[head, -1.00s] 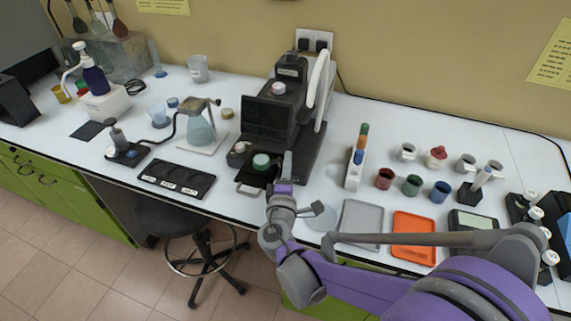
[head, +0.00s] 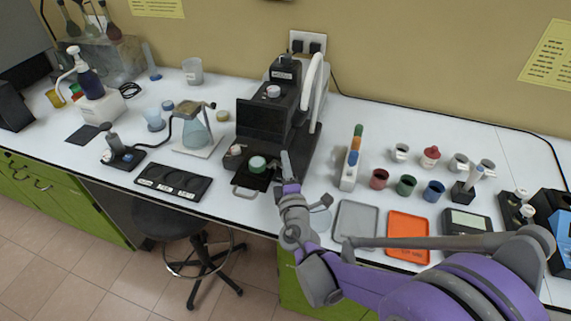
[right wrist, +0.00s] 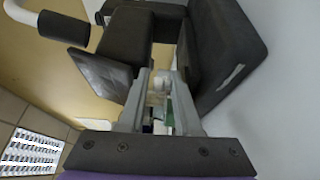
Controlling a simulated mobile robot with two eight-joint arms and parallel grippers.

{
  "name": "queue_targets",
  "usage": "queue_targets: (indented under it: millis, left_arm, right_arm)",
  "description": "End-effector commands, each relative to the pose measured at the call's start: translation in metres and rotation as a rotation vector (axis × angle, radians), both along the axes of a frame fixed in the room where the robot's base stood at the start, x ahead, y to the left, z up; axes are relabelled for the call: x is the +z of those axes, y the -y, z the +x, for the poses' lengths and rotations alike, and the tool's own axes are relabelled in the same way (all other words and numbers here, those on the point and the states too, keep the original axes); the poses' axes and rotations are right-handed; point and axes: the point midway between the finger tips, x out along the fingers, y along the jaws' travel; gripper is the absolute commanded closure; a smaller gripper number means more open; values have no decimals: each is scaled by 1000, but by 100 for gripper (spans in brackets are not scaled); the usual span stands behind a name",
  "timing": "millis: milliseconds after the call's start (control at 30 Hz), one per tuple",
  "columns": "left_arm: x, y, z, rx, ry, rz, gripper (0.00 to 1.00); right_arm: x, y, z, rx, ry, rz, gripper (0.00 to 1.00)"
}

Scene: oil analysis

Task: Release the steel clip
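The black bench instrument (head: 262,119) stands at the middle of the bench. A cup with a green and white top (head: 257,163) sits on its low dark front part. A grey wire-like loop (head: 243,192) sticks out at the front; I cannot tell whether it is the steel clip. My right gripper (head: 285,163) is just right of the green-topped cup, at the instrument's front right corner. A small white and green thing (right wrist: 168,112) shows between the fingers. My left gripper is out of view.
A grey tray (head: 357,222) and an orange tray (head: 408,226) lie right of my right arm. A white rack with coloured tubes (head: 350,170) stands behind them. A black three-well holder (head: 174,182) lies left of the instrument. A stool (head: 190,224) stands below the bench.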

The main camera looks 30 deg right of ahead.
Motion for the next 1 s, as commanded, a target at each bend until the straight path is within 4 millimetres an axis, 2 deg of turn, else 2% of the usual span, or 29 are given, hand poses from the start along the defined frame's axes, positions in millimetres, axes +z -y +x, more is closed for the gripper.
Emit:
queue_targets:
  millis: [33, 67, 100, 433, 800, 1000]
  left_arm:
    - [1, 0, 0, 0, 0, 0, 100]
    - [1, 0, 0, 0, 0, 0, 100]
    - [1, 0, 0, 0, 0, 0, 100]
    - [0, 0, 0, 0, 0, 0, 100]
    - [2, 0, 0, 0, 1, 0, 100]
    - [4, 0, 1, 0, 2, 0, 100]
  right_arm:
    - [2, 0, 1, -2, 2, -3, 60]
    - [2, 0, 1, -2, 2, -3, 55]
    - [2, 0, 1, -2, 2, -3, 54]
    - [1, -4, -6, 1, 1, 1, 54]
    - [2, -32, -70, 2, 2, 0, 54]
    - [2, -43, -93, 2, 1, -2, 54]
